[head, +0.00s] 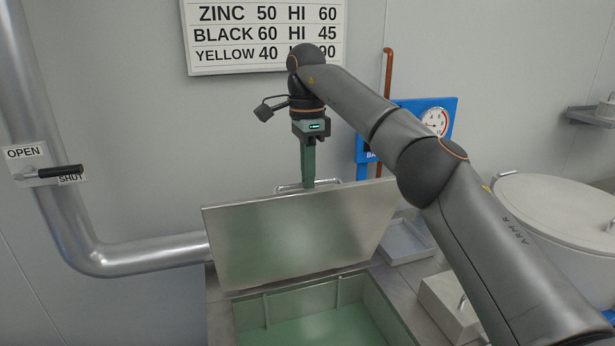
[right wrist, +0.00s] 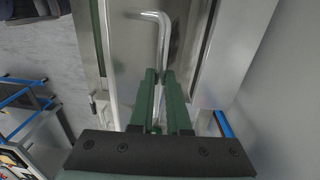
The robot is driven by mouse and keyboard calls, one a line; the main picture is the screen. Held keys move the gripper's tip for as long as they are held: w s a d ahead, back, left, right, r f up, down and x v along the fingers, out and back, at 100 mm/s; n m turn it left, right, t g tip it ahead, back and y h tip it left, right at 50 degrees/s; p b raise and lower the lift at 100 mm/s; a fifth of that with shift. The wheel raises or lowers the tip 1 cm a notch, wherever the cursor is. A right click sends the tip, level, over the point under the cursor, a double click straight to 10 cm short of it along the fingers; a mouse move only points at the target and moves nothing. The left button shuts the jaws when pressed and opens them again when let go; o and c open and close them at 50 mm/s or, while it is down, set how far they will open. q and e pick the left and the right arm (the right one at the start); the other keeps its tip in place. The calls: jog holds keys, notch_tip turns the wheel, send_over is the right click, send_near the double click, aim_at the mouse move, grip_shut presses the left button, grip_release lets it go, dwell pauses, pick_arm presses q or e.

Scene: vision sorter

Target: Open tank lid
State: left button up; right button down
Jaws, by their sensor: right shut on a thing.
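The tank lid (head: 300,238) is a flat metal panel. It stands raised and tilted up over the tank (head: 250,318), whose green inside shows below it. A bar handle (head: 330,183) runs along the lid's top edge; it also shows as a bent metal bar (right wrist: 163,40) in the right wrist view. My right gripper (head: 307,183) reaches down to the handle from above. Its green fingers (right wrist: 162,95) are shut on the handle in the right wrist view. The lid's far face is hidden in the head view. My left gripper is not in view.
A pipe (head: 150,256) with an OPEN/SHUT lever (head: 60,172) is at the left. A shallow tray (head: 405,240) and a light block (head: 450,305) lie right of the tank. A round lidded vessel (head: 560,210) and a blue gauge panel (head: 445,105) are farther right.

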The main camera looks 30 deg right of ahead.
jog(key=shift+f, duration=0.25)
jog(key=c, duration=0.9)
grip_release()
jog(key=shift+w+d, duration=0.15)
jog(key=shift+r, duration=0.1)
jog(key=shift+r, duration=1.5)
jog(key=shift+s+a+r, duration=0.3)
jog(key=shift+s+r, duration=0.05)
jog(key=shift+r, duration=0.3)
jog(key=s+r, duration=0.1)
jog(key=s+a+r, duration=0.1)
jog(key=s+r, duration=0.1)
jog(key=s+a+r, duration=0.1)
jog(key=r, duration=0.1)
jog(key=shift+s+a, duration=0.1)
jog(key=shift+s, duration=0.05)
jog(key=shift+s+a+r, duration=0.6)
jog(key=shift+s+a, duration=0.1)
jog(key=shift+s, duration=0.55)
jog(key=shift+s+a+r, duration=0.65)
jog(key=shift+s+a, duration=0.1)
jog(key=shift+s, duration=0.45)
jog(key=shift+s+a+r, duration=0.6)
jog(key=shift+s+a, duration=0.1)
jog(key=shift+s, duration=0.55)
